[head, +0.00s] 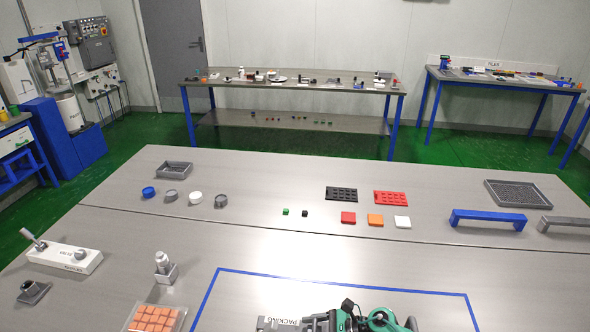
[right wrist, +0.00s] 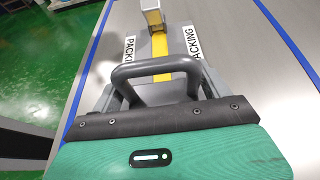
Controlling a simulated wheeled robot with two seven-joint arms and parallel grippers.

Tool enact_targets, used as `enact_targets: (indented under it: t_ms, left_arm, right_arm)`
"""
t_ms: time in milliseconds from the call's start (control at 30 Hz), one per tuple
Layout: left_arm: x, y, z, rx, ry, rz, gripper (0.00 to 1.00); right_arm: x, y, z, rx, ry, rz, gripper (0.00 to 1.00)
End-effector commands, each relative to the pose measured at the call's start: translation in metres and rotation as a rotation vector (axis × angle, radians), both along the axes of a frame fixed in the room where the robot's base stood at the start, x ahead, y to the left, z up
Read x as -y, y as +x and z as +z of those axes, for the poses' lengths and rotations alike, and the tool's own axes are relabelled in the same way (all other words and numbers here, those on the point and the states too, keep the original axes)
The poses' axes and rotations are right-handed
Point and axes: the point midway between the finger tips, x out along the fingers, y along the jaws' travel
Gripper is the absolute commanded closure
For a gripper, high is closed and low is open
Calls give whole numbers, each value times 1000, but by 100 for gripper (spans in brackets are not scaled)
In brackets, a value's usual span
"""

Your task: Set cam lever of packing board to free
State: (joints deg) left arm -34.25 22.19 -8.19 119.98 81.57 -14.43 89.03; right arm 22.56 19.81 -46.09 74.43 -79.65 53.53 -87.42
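The packing board is mostly hidden; its white PACKING label (head: 284,321) shows at the bottom edge of the head view. In the right wrist view, a yellow strip (right wrist: 160,48) runs between two PACKING labels (right wrist: 128,50), with a pale upright block (right wrist: 152,16) at its far end. My right gripper (right wrist: 155,78) is over the board; its green and black body fills the near part of that view. A dark grey looped bar lies in front of it. The fingertips and any contact with the cam lever are unclear. My left gripper is out of view.
Blue tape (head: 340,281) outlines the area around the board. A white device with a lever (head: 65,258) and a small bottle in a holder (head: 163,267) stand left, near a tray of orange blocks (head: 155,318). Blue (head: 488,219) and grey bridges are at right.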

Motion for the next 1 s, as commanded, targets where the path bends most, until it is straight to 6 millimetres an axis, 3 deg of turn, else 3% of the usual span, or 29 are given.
enact_targets:
  t_ms: [33,100,467,1000]
  left_arm:
    - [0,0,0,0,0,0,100]
    - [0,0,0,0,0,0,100]
    - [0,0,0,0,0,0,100]
    - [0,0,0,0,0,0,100]
  right_arm:
    - [0,0,0,0,0,0,10]
    - [0,0,0,0,0,0,1]
    - [5,0,2,1,-1,0,1]
    - [96,0,39,1,-2,0,1]
